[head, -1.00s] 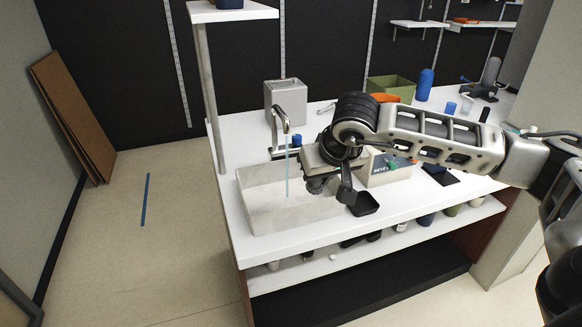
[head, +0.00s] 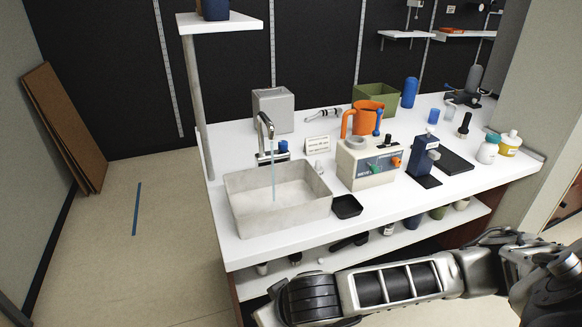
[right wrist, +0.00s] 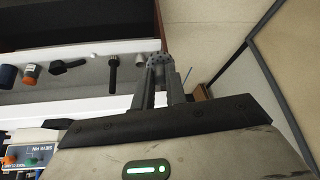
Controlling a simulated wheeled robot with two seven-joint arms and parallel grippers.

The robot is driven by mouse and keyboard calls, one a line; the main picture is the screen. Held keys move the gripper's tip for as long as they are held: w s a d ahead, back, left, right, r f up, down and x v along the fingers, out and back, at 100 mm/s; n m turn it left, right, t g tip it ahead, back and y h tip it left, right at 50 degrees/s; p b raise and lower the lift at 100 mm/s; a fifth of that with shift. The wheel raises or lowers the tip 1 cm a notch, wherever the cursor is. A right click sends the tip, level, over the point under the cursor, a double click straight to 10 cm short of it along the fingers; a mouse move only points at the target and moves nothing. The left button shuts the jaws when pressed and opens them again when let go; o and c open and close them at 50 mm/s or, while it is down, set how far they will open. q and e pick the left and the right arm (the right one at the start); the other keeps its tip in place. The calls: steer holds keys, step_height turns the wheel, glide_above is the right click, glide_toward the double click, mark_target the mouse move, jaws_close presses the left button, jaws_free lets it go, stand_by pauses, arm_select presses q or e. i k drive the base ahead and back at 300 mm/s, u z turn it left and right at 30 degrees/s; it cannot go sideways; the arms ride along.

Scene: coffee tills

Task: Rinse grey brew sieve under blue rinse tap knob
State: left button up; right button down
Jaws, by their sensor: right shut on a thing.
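The blue rinse tap knob (head: 283,147) sits beside the base of a chrome tap (head: 264,132) at the back of a grey sink basin (head: 236,207). A thin pale-blue stream of water (head: 273,180) runs from the spout into the basin. In the right wrist view my right gripper (right wrist: 160,80) is shut on the grey brew sieve (right wrist: 160,62), a small dark-grey round piece with holes, seen between the fingertips. The gripper is out in front of the counter; in the head view only its arm shows and the sieve is out of sight. My left gripper is in neither view.
Right of the basin stand a black tray (head: 347,206), a beige machine (head: 368,165) with an orange pitcher (head: 368,120) behind it, and a blue grinder (head: 422,160). A lower shelf (head: 345,255) holds several small items.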

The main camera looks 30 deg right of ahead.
mark_target(283, 144)
steer(key=k, duration=0.85)
steer(key=u, duration=0.6)
steer(key=i, duration=3.15)
steer(key=z, duration=0.5)
steer(key=i, duration=1.35)
steer(key=z, duration=4.4)
steer(key=i, duration=0.5)
